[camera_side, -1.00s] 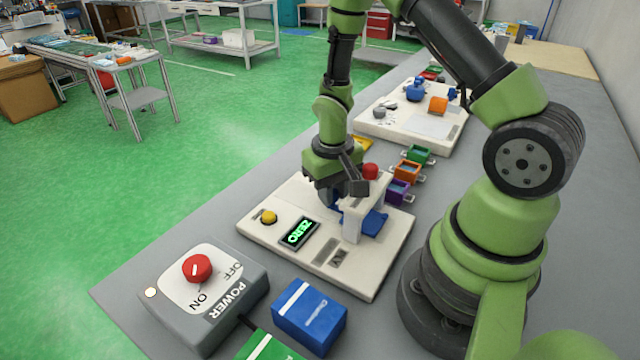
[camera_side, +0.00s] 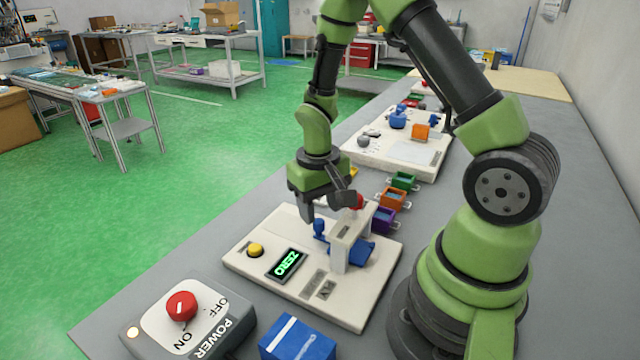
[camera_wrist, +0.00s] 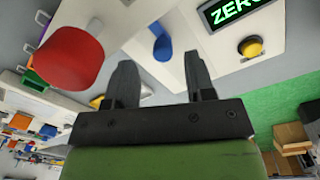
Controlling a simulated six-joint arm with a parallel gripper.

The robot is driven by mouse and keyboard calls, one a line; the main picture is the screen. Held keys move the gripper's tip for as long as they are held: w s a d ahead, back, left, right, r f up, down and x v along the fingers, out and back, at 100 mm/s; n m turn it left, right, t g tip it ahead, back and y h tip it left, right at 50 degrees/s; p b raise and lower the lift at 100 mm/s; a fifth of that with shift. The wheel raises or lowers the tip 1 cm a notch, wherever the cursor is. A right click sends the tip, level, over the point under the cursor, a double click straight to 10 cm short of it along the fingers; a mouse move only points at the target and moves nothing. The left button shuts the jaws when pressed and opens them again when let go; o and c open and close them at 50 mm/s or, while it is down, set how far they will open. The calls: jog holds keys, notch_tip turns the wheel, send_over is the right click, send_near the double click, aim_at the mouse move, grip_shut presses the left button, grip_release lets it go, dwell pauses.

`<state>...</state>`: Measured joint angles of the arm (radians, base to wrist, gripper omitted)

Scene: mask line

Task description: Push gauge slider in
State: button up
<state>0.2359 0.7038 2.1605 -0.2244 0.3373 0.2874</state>
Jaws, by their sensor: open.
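The gauge is a white board (camera_side: 240,265) with a green-lit display (camera_side: 287,263) reading ZERO, a yellow button (camera_side: 255,250) and a white bracket (camera_side: 340,250). Its blue slider (camera_side: 362,250) lies low through the bracket, with an upright blue knob (camera_side: 319,229) on the left side of the bracket. A red knob (camera_side: 358,202) shows behind the bracket top. My gripper (camera_side: 328,208) is open and empty, just above the blue knob. In the wrist view the blue knob (camera_wrist: 161,42) appears beyond and between my open fingertips (camera_wrist: 160,70), apart from them.
A grey power box (camera_side: 165,325) with a red dial (camera_side: 181,306) and a blue box (camera_side: 298,338) stand in front. Green, orange and purple bins (camera_side: 392,199) and another white board (camera_side: 385,155) stand behind. The red knob (camera_wrist: 70,57) is close to one finger.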

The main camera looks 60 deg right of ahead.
notch_tip(320, 180, up, 6)
jog(key=shift+a, duration=0.15)
jog(key=shift+r, duration=0.1)
notch_tip(320, 180, up, 12)
jog(key=t, duration=0.4)
send_over(319, 224)
jog(key=s+a, duration=0.4)
jog(key=a, duration=0.1)
jog(key=s+a+r+n+t+y, duration=0.1)
jog(key=s+a+r+t+y, duration=0.1)
jog(key=s, duration=0.5)
notch_tip(319, 224, up, 3)
jog(key=shift+a+r+t, duration=0.1)
jog(key=shift+a+t, duration=0.6)
jog(key=shift+a, duration=0.35)
